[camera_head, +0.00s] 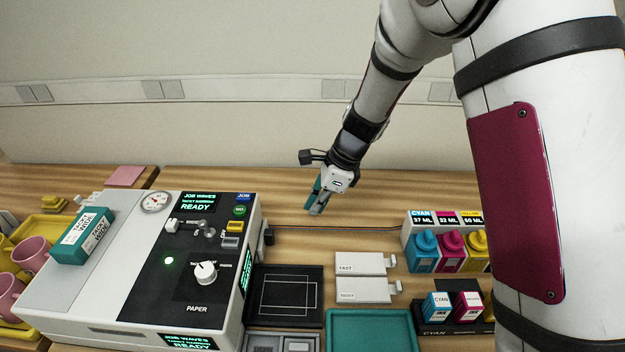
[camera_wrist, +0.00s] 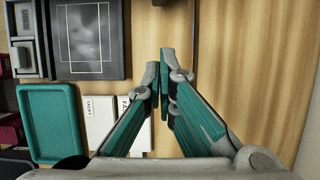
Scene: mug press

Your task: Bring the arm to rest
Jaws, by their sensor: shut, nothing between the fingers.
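My gripper (camera_head: 315,203) is shut and empty, with its fingers pointing down above the bare wood of the bench (camera_head: 390,185), to the right of the press machine (camera_head: 205,310). In the wrist view, the gripper's (camera_wrist: 164,75) teal-padded fingertips meet with nothing between them. My white arm reaches in from the upper right and hides part of the bench's right side.
Right of the machine are a black tray (camera_head: 314,312), two white cards (camera_head: 362,264), a teal tray (camera_head: 370,316) and ink bottles (camera_head: 424,254). A cable (camera_head: 335,227) crosses the bench below my gripper. A teal box (camera_head: 84,236) lies on the machine. Pink mugs (camera_head: 30,255) stand left.

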